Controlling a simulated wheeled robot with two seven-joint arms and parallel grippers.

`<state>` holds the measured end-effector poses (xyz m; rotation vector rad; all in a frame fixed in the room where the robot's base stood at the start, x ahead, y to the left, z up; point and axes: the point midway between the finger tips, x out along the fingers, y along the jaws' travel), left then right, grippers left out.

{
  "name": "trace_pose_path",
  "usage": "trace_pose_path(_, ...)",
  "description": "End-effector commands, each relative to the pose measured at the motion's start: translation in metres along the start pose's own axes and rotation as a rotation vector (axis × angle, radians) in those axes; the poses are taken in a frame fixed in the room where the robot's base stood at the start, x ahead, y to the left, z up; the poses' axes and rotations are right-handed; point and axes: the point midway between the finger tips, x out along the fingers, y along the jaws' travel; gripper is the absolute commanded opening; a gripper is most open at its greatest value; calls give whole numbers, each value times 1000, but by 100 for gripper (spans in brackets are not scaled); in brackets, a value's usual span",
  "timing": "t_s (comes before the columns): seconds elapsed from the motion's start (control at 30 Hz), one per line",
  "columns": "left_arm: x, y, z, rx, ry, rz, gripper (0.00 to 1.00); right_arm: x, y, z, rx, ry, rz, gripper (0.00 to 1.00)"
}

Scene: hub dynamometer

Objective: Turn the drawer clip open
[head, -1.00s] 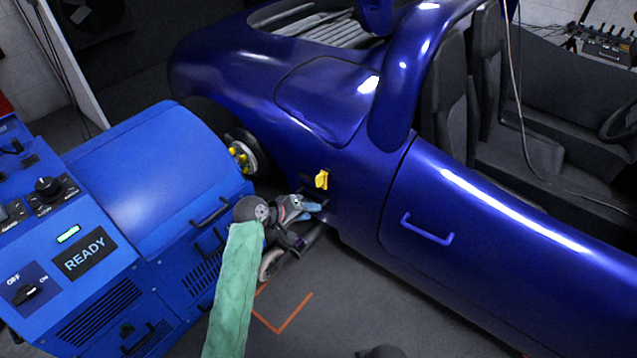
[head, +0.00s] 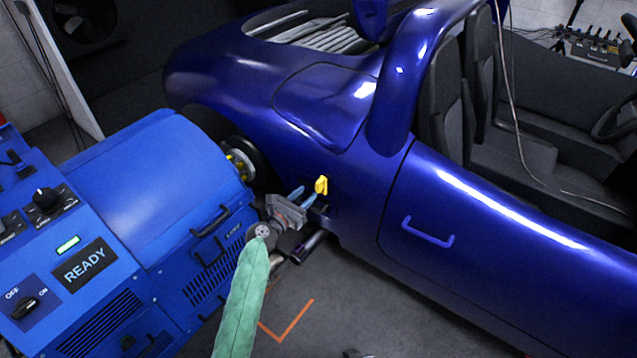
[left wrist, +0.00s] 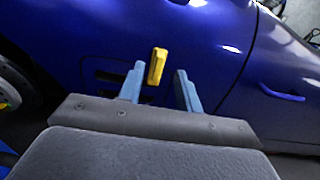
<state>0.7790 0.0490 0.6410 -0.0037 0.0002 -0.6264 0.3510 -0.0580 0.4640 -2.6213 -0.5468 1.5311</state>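The drawer clip is a yellow tab (head: 321,186) on the side of the blue car, just above a dark slot. In the left wrist view the yellow clip (left wrist: 156,66) stands nearly upright, tilted slightly. My left gripper (head: 307,194) is open, with its two blue fingers pointing at the car's side. In the left wrist view the fingers of the gripper (left wrist: 160,84) lie on either side of the clip's lower end in the picture; I cannot tell the depth gap, and no contact shows. My right gripper is not in view.
The blue dynamometer unit (head: 145,190) with a lit READY panel (head: 84,264) stands at the left, close to my left arm. The blue car (head: 480,240) fills the right, with a door handle (head: 428,232). An orange floor mark (head: 287,321) lies on clear floor.

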Motion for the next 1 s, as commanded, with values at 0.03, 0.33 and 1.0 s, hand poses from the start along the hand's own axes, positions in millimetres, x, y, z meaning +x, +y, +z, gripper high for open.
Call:
trace_pose_path(0.03, 4, 0, 1, -2, -1, -1, 35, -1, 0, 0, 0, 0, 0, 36)
trace_pose_path(0.33, 46, 0, 1, 0, 0, -2, 35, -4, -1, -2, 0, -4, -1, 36)
trace_pose_path(1.0, 75, -1, 0, 3, 1, -2, 25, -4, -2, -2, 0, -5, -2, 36)
